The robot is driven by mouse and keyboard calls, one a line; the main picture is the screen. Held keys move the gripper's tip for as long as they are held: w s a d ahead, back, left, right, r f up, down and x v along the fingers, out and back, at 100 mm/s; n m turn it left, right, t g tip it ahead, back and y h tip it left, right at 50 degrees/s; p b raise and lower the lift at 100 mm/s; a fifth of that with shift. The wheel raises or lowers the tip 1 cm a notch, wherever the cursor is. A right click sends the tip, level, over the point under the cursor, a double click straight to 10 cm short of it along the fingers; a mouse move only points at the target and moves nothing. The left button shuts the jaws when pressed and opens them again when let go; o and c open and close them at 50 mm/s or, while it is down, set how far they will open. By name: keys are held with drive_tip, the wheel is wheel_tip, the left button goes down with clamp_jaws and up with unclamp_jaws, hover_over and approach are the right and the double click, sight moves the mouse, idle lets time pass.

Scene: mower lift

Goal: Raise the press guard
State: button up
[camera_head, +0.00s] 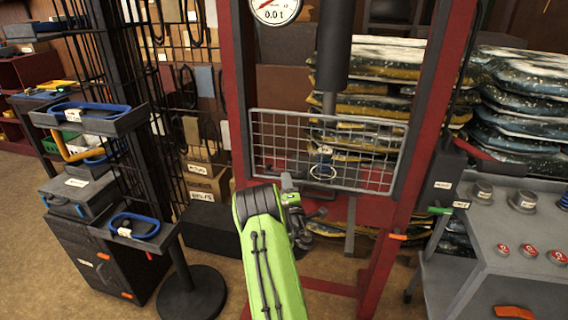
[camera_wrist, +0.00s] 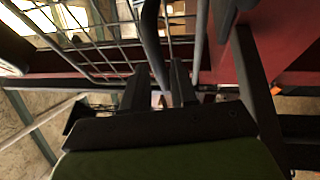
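The press guard (camera_head: 260,150) is a grey-framed wire mesh panel across the lower opening of the red press frame (camera_head: 236,90). Its mesh also shows at the top of the wrist view (camera_wrist: 95,45). A dark handle (camera_head: 322,190) hangs at its lower edge. My gripper (camera_head: 312,213) is low in front of the guard, near this handle and partly hidden by my green arm. In the wrist view my gripper (camera_wrist: 159,88) has its two dark fingers apart. A dark bar (camera_wrist: 153,40) seems to run down between them; I cannot tell whether they touch it.
A dial (camera_head: 275,8) reads 0.01 above. Right of the press is a grey control console (camera_head: 510,225) with red buttons. At left stand a black post with round base (camera_head: 192,292) and trays (camera_head: 90,122). Bags (camera_head: 525,110) are stacked behind.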

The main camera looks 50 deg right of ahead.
drive_tip(key=p+x, duration=0.2)
drive_tip(key=x, duration=0.1)
drive_tip(key=shift+w+d+r+p, duration=0.1)
drive_tip(key=shift+w+r+p, duration=0.05)
drive_tip(key=shift+r+p, duration=0.15)
drive_tip(key=shift+w+d+f, duration=0.1)
drive_tip(key=shift+w+d, duration=0.1)
drive_tip(key=shift+w, duration=0.05)
clamp_jaws()
